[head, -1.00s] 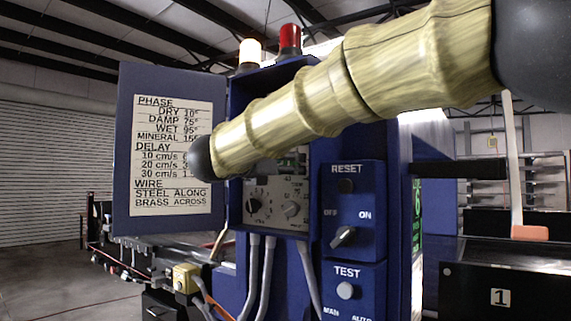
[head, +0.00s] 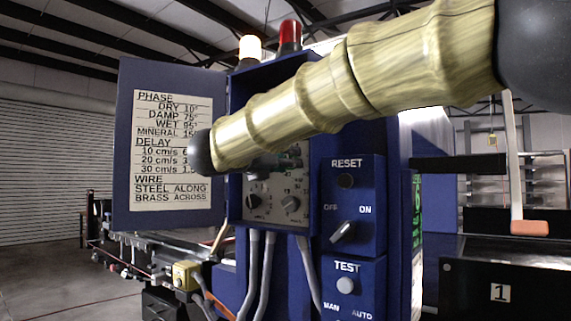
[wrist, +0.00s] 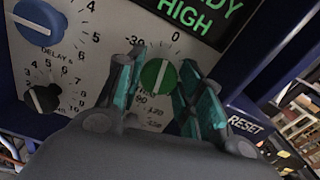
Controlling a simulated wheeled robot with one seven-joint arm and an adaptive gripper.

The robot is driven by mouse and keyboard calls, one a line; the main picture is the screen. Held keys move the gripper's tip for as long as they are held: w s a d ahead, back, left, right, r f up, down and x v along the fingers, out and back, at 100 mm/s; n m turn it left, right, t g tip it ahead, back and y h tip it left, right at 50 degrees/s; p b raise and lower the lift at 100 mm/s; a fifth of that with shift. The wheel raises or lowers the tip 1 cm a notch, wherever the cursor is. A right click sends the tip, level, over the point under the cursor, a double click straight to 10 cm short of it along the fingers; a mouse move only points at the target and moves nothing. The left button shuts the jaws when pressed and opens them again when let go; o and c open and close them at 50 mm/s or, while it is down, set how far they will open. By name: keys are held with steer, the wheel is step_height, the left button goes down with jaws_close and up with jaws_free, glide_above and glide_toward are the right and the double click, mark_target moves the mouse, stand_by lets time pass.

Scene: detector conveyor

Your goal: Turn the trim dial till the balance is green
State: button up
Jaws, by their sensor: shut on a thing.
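The green trim dial (wrist: 158,77) sits on the grey panel in the wrist view, its pale pointer line standing nearly upright towards the 0 side of its scale. My gripper (wrist: 162,68) is shut on this dial, one teal finger on each side. The fingers and gripper body hide part of the scale. In the head view my arm covers the upper part of the open blue cabinet (head: 320,110).
A blue dial (wrist: 40,22) and a black dial (wrist: 42,98) lie left of the trim dial. The open cabinet door (head: 122,160) stands left of my arm. The RESET box (head: 365,205) and TEST box (head: 372,300) are at right. Cables hang below.

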steer(key=shift+w+a+f+n+p, duration=0.1)
steer(key=shift+n+p, duration=0.55)
steer(key=shift+n, duration=3.15)
steer(key=shift+a+f+n+p, duration=0.1)
steer(key=shift+n+p, duration=0.5)
steer(key=shift+n, duration=3.2)
steer(key=o, duration=1)
steer(key=v, duration=1.2)
